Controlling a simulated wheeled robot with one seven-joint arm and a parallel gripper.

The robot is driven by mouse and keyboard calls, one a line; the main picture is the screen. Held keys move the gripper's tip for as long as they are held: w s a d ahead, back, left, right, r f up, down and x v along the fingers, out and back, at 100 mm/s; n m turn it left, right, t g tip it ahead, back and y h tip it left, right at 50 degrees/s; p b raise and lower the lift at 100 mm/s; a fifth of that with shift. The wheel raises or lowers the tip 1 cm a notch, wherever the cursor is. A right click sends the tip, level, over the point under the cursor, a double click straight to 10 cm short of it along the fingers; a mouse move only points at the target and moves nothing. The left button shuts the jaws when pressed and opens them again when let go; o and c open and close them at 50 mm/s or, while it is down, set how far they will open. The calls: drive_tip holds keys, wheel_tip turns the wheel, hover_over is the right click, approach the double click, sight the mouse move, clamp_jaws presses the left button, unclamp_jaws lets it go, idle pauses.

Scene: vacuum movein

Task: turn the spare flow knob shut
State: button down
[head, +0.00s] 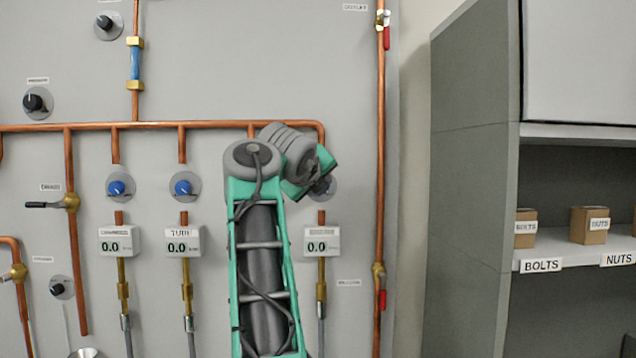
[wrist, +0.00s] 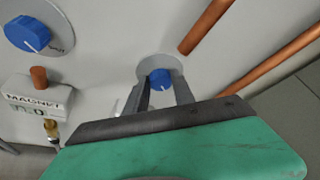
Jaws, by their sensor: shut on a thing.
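A blue flow knob (wrist: 160,79) on a round grey plate sits between my fingertips in the wrist view. My gripper (wrist: 161,93) is shut on this knob, with a grey finger on each side. In the head view my gripper (head: 319,186) is at the right-hand end of the knob row, above a 0.0 readout (head: 322,241) whose label I cannot read. My gripper hides most of the knob there. The knob's pointer mark is not clear in either view.
Two blue knobs (head: 117,187) (head: 182,187) stand to the left, with 0.0 readouts below. The wrist view shows a neighbouring blue knob (wrist: 27,34) above a MAGNET readout (wrist: 40,101). A copper pipe (head: 381,170) runs down on the right. A grey shelf (head: 560,247) holds boxes farther right.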

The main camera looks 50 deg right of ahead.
drive_tip(key=shift+m+y, duration=0.3)
drive_tip(key=shift+m, duration=0.3)
drive_tip(key=c, duration=1.1)
unclamp_jaws()
drive_tip(key=shift+o, duration=0.2)
drive_tip(key=shift+r, duration=0.1)
drive_tip(key=v, duration=0.7)
drive_tip(key=shift+s+a, duration=0.25)
drive_tip(key=shift+s, duration=0.05)
drive_tip(key=shift+r, duration=0.1)
